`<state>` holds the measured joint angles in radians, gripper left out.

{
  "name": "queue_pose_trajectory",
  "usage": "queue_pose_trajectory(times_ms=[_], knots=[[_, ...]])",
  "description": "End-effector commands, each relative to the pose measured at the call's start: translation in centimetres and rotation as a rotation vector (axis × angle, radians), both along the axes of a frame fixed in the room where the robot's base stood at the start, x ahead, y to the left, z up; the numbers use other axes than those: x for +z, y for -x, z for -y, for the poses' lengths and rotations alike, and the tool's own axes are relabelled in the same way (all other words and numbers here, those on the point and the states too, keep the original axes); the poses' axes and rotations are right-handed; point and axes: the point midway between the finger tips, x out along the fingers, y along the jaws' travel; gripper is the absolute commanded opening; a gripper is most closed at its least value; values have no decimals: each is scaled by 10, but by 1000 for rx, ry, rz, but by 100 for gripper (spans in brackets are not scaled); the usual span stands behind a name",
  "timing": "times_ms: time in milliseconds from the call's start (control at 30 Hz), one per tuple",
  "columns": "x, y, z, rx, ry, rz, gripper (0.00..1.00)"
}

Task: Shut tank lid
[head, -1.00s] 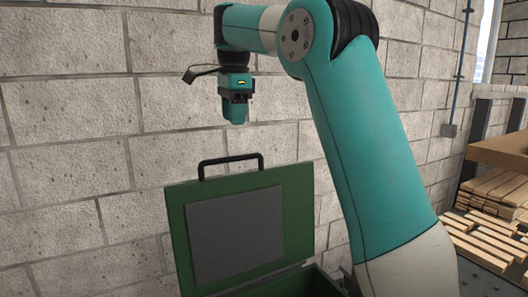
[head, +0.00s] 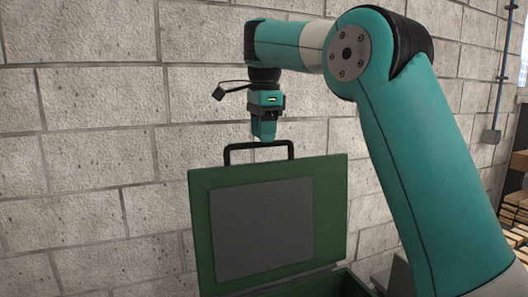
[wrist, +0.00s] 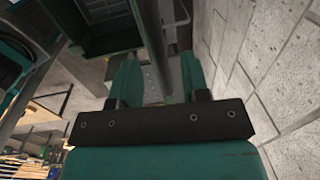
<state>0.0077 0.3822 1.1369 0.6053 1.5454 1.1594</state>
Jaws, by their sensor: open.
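The tank lid (head: 330,200) is a green panel with a grey inset, standing open and upright on the tank (head: 335,285), whose green rim shows at the bottom of the head view. A black handle (head: 228,156) rises from the lid's top edge. My gripper (head: 264,141) points down with its fingertips at the height of the handle's top bar, which they overlap in the head view. In the wrist view my gripper (wrist: 159,85) is open, and a dark bar that looks like the handle (wrist: 153,40) runs between the fingers. I cannot tell whether they touch it.
A pale block wall (head: 100,150) stands close behind the lid and my gripper. Wooden pallets (head: 515,205) lie at the right edge. A thin conduit with a grey box (head: 491,136) runs down the wall at right. The space left of the lid is free.

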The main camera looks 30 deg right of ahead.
Motion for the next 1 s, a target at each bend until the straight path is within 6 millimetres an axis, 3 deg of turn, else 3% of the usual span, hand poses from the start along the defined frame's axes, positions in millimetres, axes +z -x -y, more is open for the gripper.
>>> queue_pose_trajectory(times_ms=[33,133,500,700,1000], knots=[[-10,0,0,1,0,1,42],[-15,-1,-1,2,0,1,42],[-16,-1,-1,2,0,0,42],[-16,-1,-1,2,0,0,0],[-17,-1,-2,2,2,9,0]])
